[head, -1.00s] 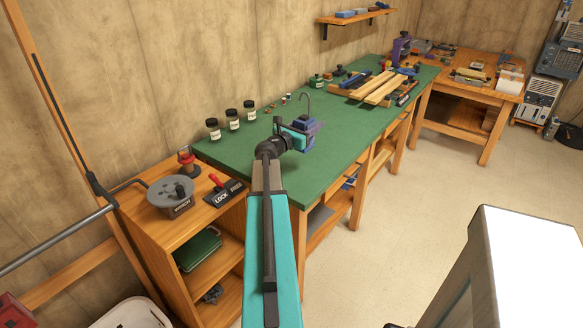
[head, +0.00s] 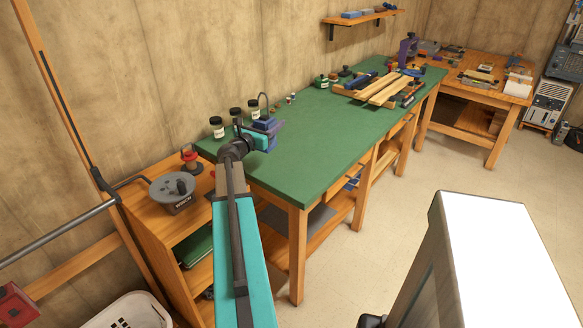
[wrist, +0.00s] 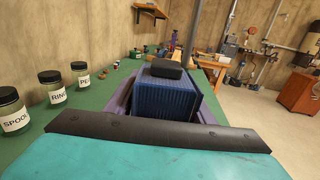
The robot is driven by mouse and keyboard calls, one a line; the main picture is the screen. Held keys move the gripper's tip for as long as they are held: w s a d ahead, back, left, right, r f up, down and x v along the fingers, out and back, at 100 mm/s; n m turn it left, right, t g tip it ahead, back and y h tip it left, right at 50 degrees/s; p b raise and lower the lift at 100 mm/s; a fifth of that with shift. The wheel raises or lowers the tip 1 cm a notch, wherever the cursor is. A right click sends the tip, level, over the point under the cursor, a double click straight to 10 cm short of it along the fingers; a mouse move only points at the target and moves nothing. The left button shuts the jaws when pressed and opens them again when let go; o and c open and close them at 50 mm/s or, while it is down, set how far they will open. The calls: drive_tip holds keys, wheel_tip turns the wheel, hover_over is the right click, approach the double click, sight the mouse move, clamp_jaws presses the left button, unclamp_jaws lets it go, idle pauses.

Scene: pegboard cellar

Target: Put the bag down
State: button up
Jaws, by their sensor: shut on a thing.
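The bag (head: 264,124) looks like a small blue, boxy thing with a thin dark curved loop standing up from it. In the wrist view the bag (wrist: 166,92) shows ribbed blue sides and a dark top, with purple parts beside it. My gripper (head: 262,138) is shut on it. The bag is over the left end of the green bench top (head: 330,140), in front of the jars. Its underside is hidden, so I cannot tell whether it touches the bench.
Several labelled jars (wrist: 50,88) stand close on the left, along the wall. Planks (head: 385,90) and tools lie farther along the bench. The green top between is clear. A wooden shelf unit with a grey winch (head: 172,190) stands at left.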

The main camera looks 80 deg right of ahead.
drive_tip(key=shift+s, duration=0.1)
drive_tip(key=s+a+f+m+g+b, duration=0.1)
drive_tip(key=s+a+f+b, duration=0.1)
drive_tip(key=s+a+b, duration=0.3)
drive_tip(key=s+a+f+g+b, duration=0.1)
drive_tip(key=s+a+f+b, duration=0.1)
drive_tip(key=s+a+b, duration=0.3)
drive_tip(key=s+a, duration=0.1)
drive_tip(key=s, duration=0.2)
drive_tip(key=shift+f+m+g+y, duration=0.3)
drive_tip(key=shift+m+y, duration=0.1)
drive_tip(key=shift+w+a, duration=0.1)
